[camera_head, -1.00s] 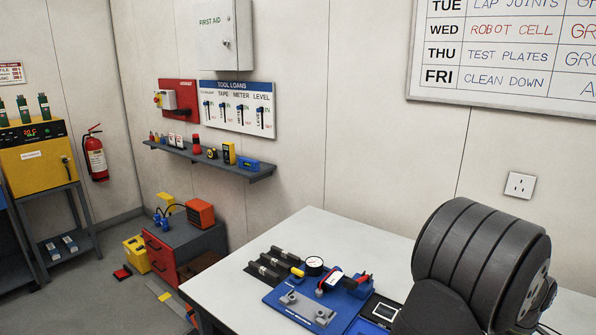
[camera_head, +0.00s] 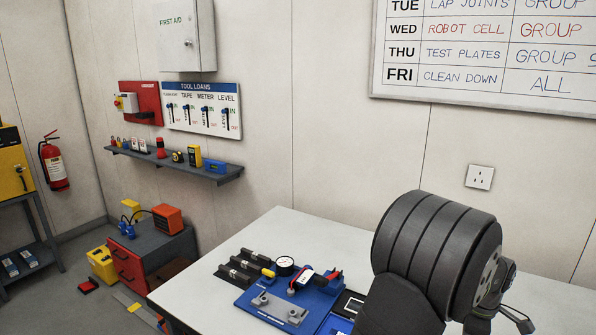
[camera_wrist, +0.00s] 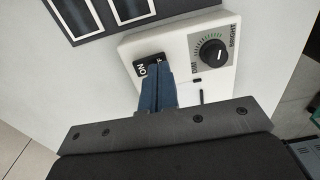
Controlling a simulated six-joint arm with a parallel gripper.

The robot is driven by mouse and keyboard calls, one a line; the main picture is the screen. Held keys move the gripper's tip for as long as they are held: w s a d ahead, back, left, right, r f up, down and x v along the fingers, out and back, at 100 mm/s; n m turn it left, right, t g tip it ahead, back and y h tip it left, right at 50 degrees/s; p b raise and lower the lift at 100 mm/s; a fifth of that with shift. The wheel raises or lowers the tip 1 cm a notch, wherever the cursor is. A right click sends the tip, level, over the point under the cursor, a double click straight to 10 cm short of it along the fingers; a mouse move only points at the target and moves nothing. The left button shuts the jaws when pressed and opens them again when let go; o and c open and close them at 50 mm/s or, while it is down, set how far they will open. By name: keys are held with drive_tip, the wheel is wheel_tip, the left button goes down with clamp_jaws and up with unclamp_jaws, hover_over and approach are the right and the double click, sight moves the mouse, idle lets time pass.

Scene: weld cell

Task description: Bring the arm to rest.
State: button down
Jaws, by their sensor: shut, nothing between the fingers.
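In the wrist view my gripper (camera_wrist: 158,85) shows as two blue-grey fingers held together, with nothing between them. The fingertips lie in front of a white control box (camera_wrist: 190,62) with a black dial marked BRIGHT and a black switch (camera_wrist: 150,69) reading ON. The tips overlap the switch's lower edge in the picture; I cannot tell whether they touch it. In the head view my dark arm link fills the lower right, and my gripper is out of sight.
The white table (camera_head: 330,245) holds a blue fixture (camera_head: 285,305) with a gauge, and dark blocks (camera_head: 240,268) beside it. A wall shelf (camera_head: 175,160) carries small tools. A red-drawer cabinet (camera_head: 130,262) stands left of the table. The table's back middle is clear.

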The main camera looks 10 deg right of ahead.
drive_tip(key=a+r+h, duration=0.1)
drive_tip(key=a+r, duration=0.2)
drive_tip(key=r, duration=0.7)
drive_tip(key=a+r+h, duration=0.2)
drive_tip(key=a+r, duration=0.1)
drive_tip(key=r, duration=0.7)
drive_tip(key=shift+w+r, duration=0.2)
drive_tip(key=shift+w, duration=0.15)
drive_tip(key=shift+d+f, duration=0.1)
drive_tip(key=d+f+y, duration=0.1)
drive_tip(key=d+f, duration=0.1)
drive_tip(key=f, duration=0.3)
drive_tip(key=d+f+y, duration=0.1)
drive_tip(key=d+f, duration=0.1)
drive_tip(key=f, duration=0.3)
drive_tip(key=d+f+y, duration=0.1)
drive_tip(key=f, duration=0.4)
drive_tip(key=shift+s+d+f, duration=0.15)
drive_tip(key=shift+s+d, duration=0.2)
drive_tip(key=shift+d, duration=0.05)
drive_tip(key=shift+f, duration=0.35)
